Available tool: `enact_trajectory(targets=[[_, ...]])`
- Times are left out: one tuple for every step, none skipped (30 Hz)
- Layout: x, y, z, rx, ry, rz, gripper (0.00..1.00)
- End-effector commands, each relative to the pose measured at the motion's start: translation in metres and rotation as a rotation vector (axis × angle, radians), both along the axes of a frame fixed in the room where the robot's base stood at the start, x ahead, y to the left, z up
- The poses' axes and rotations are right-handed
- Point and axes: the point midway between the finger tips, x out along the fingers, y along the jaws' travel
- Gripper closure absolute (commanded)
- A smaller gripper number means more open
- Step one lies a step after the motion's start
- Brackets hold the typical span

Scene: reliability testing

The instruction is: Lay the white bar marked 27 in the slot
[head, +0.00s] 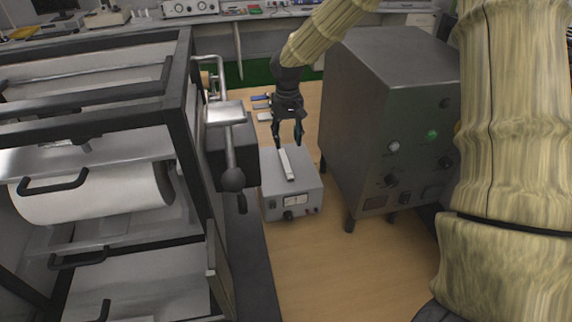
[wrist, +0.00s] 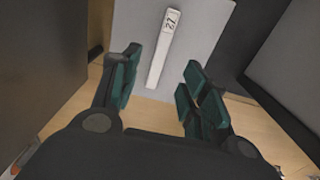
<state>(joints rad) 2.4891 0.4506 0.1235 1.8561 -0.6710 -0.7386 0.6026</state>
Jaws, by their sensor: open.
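The white bar marked 27 (head: 286,164) lies on top of a small grey instrument box (head: 271,183) in the head view. In the wrist view the bar (wrist: 163,52) lies lengthwise, its 27 mark at the far end and its near end between the lines of my fingers. My gripper (head: 288,143) is open and empty, above the far part of the box by the bar's far end in the head view. In the wrist view the green finger pads of my gripper (wrist: 158,88) stand apart on either side of the bar. I cannot make out the slot.
A large grey cabinet with knobs and a green light (head: 388,125) stands close on the right. The wooden table (head: 305,265) is clear in front of the box.

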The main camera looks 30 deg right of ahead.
Motion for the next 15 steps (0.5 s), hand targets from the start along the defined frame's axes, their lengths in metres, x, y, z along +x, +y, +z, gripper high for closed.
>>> enact_trajectory(targets=[[-0.001, 0.0, -0.006, 0.001, 0.004, 0.0, 0.55], [-0.001, 0.0, -0.01, 0.0, 0.005, 0.001, 0.55], [-0.001, 0.0, -0.015, 0.0, 0.004, 0.001, 0.55], [-0.001, 0.0, -0.019, 0.001, 0.004, 0.001, 0.55], [-0.001, 0.0, -0.023, 0.001, 0.004, 0.0, 0.55], [-0.001, 0.0, -0.028, 0.0, 0.005, 0.0, 0.55], [-0.001, 0.0, -0.031, 0.0, 0.004, 0.0, 0.55], [-0.001, 0.0, -0.034, 0.0, 0.004, 0.001, 0.55], [-0.001, 0.0, -0.038, 0.001, 0.003, 0.001, 0.55], [-0.001, 0.0, -0.04, 0.001, 0.003, 0.001, 0.55], [-0.001, 0.0, -0.042, 0.001, 0.003, 0.001, 0.55], [0.0, 0.0, -0.044, 0.001, 0.003, 0.001, 0.55], [0.0, 0.0, -0.045, 0.001, 0.002, 0.001, 0.55], [0.0, 0.0, -0.046, 0.001, 0.002, 0.001, 0.55], [0.0, 0.001, -0.047, 0.001, 0.002, 0.001, 0.55]])
